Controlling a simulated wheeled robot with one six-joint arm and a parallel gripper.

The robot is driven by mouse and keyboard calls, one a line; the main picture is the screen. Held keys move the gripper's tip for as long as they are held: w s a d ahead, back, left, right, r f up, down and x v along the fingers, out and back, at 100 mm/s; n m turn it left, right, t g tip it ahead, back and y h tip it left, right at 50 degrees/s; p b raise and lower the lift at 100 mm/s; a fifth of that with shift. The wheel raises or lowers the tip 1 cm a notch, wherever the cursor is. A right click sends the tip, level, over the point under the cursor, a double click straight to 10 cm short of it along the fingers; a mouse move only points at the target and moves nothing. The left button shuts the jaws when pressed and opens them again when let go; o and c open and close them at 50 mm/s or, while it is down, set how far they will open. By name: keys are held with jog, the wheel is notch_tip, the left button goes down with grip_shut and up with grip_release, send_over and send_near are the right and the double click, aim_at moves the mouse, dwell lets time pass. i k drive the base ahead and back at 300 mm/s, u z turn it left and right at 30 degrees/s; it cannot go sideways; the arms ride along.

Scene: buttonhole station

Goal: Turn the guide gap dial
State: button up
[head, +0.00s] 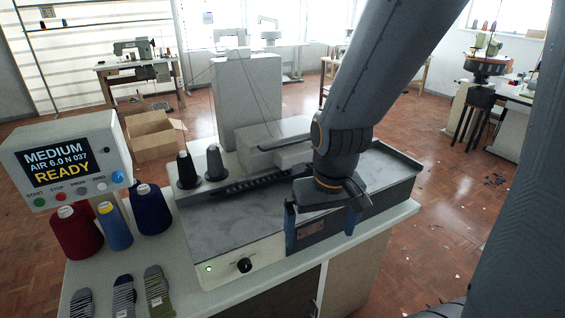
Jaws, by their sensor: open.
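A small black round knob (244,265) sits on the pale front panel of the buttonhole machine (215,238), to the right of a lit green light. It is the only dial-like part I can make out; any marking on it is too small to read. My gripper (320,238) is open, pointing down at the machine's front edge, to the right of the knob and apart from it. Its two blue fingers stand either side of a dark front section with a small label. I see nothing between the fingers, but the wrist hides part of the machine behind it.
A display box (68,163) reading "MEDIUM AIR 6.0 N 037 READY" stands at the left. Several thread cones, including a dark red one (76,234), and striped socks (124,297) are on the table's left side. Two black cones stand on the machine.

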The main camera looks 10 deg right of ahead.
aim_at(245, 265)
jog(key=u, duration=0.2)
jog(key=k, duration=0.95)
jog(key=z, duration=0.25)
